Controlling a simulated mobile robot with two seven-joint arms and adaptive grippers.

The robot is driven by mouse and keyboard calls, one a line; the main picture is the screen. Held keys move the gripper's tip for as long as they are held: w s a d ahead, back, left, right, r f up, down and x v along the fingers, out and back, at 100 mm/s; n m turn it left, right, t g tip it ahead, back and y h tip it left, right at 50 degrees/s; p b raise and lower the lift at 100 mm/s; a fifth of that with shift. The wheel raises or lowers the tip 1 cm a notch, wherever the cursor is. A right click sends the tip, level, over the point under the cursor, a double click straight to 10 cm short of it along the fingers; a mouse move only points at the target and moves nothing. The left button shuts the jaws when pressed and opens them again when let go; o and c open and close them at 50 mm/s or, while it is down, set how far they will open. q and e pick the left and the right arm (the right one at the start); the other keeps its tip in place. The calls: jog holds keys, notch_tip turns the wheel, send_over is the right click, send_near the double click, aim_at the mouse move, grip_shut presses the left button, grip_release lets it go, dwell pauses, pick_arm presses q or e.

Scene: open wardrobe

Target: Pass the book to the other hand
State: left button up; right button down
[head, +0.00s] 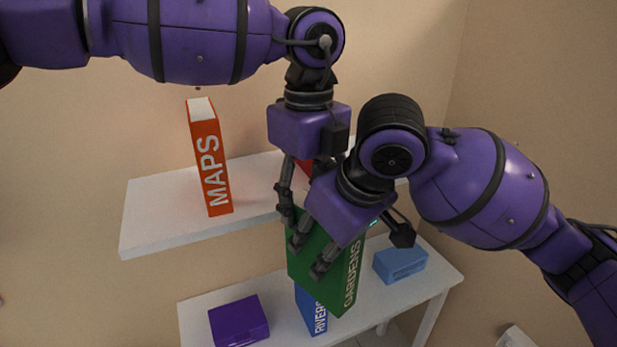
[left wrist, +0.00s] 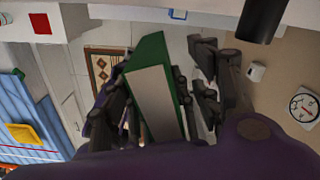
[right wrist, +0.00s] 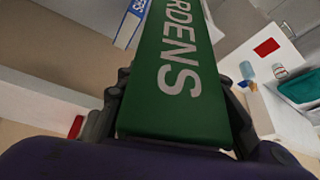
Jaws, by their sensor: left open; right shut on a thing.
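The green book (head: 342,280) marked GARDENS is held in front of the shelves, tilted, in the head view. My right gripper (head: 305,262) is shut on it. In the right wrist view the book's spine (right wrist: 180,75) stands between the fingers. My left gripper (head: 290,205) is open, pointing down beside the book's upper left edge. In the left wrist view the book (left wrist: 150,95) is close to the left fingers; I cannot tell whether they touch it.
An orange MAPS book (head: 209,160) stands on the upper white shelf (head: 150,215). Below are a purple box (head: 238,322), a blue RIVERS book (head: 312,312), partly hidden behind the green book, and a light blue box (head: 400,262). The upper shelf's left part is bare.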

pick_arm(q)
jog(key=shift+f, duration=0.35)
pick_arm(e)
jog(key=shift+r, duration=0.1)
pick_arm(q)
jog(key=shift+c, duration=0.5)
jog(key=shift+d, duration=0.1)
grip_shut()
pick_arm(e)
jog(key=shift+s+a, duration=0.1)
jog(key=shift+a, duration=0.05)
jog(key=c, duration=1.2)
grip_release()
pick_arm(q)
jog(key=shift+r, duration=0.1)
pick_arm(e)
jog(key=shift+o, duration=0.5)
